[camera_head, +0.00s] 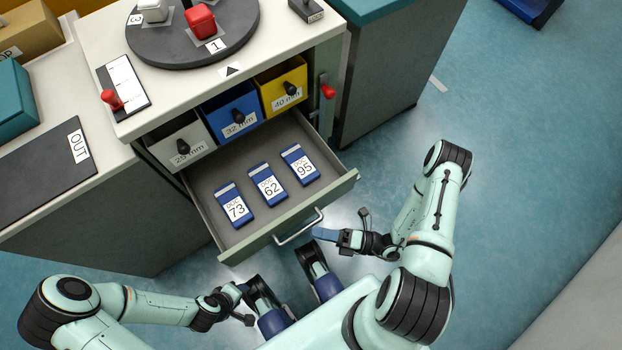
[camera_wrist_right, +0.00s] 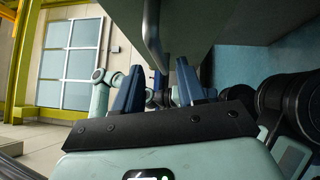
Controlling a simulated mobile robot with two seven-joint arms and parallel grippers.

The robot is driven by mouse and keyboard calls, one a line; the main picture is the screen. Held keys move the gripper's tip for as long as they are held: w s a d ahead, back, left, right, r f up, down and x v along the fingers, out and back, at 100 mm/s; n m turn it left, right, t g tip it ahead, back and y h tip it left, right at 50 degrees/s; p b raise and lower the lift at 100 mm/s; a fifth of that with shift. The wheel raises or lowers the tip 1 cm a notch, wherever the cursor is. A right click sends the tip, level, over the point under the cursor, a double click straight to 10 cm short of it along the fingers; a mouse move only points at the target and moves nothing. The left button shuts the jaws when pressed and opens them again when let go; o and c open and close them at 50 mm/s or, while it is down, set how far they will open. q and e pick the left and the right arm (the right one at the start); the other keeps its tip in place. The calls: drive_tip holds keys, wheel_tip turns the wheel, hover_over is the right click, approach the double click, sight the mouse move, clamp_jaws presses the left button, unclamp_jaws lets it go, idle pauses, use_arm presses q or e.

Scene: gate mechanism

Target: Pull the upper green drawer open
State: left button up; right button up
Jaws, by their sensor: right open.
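The upper green drawer (camera_head: 340,190) stands pulled out of the cabinet, its grey-green front facing me. Its metal bar handle (camera_head: 298,230) is on the middle of the front and also shows in the right wrist view (camera_wrist_right: 152,38). My right gripper (camera_head: 325,235) is just in front of the drawer, near the right end of the handle. In the right wrist view its two blue fingers (camera_wrist_right: 160,70) are apart with nothing between them; the handle lies beyond the tips. My left gripper (camera_head: 243,292) is low in front of the drawer; its fingers are not clear.
Several blue labelled boxes, among them one marked 62 (camera_head: 268,184), lie in the drawer. White, blue (camera_head: 233,112) and yellow bins sit above it. A red-knobbed lever (camera_head: 327,92) is at the cabinet's right side. Floor right of the drawer is clear beyond my arm.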

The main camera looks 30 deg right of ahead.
drive_tip(key=v, duration=1)
drive_tip(key=shift+s, duration=0.1)
